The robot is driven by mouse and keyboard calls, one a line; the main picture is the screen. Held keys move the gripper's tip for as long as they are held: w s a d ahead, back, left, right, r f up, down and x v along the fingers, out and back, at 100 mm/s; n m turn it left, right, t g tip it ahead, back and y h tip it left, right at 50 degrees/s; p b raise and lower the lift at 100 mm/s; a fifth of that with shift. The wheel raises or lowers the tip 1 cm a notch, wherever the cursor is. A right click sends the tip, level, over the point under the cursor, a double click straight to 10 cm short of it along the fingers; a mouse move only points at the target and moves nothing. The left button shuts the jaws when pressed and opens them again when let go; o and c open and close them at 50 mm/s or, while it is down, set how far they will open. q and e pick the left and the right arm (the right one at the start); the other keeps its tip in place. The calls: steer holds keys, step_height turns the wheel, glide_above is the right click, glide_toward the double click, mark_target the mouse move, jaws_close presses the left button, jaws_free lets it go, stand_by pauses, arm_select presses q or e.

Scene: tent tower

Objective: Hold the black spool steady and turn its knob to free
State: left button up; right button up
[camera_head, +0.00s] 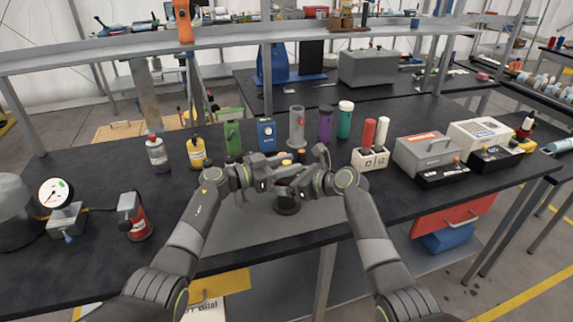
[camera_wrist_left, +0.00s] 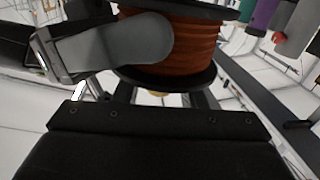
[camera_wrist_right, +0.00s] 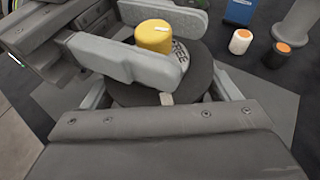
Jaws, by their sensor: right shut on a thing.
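The black spool (camera_head: 287,206) stands upright on the dark bench between my two arms; my grippers partly hide it. In the left wrist view its reddish-brown winding (camera_wrist_left: 175,40) shows between two black flanges. Its yellow knob (camera_wrist_right: 153,37) has a pale mark on top, beside lettering on the flange that seems to read FREE.
Bottles (camera_head: 157,154), a green block (camera_head: 233,138), a blue box (camera_head: 267,134) and coloured cylinders (camera_head: 325,124) stand behind the grippers. A white holder (camera_head: 370,160) and a grey case (camera_head: 428,154) are to the right. A gauge (camera_head: 54,192) is at left.

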arm_select(q)
jaws_close()
steer(key=shift+n+t+y, duration=1.2)
steer(key=shift+n+t, duration=0.2)
steer(key=shift+t, duration=0.5)
steer(key=shift+o, duration=0.9)
jaws_free()
steer(key=v, duration=1.2)
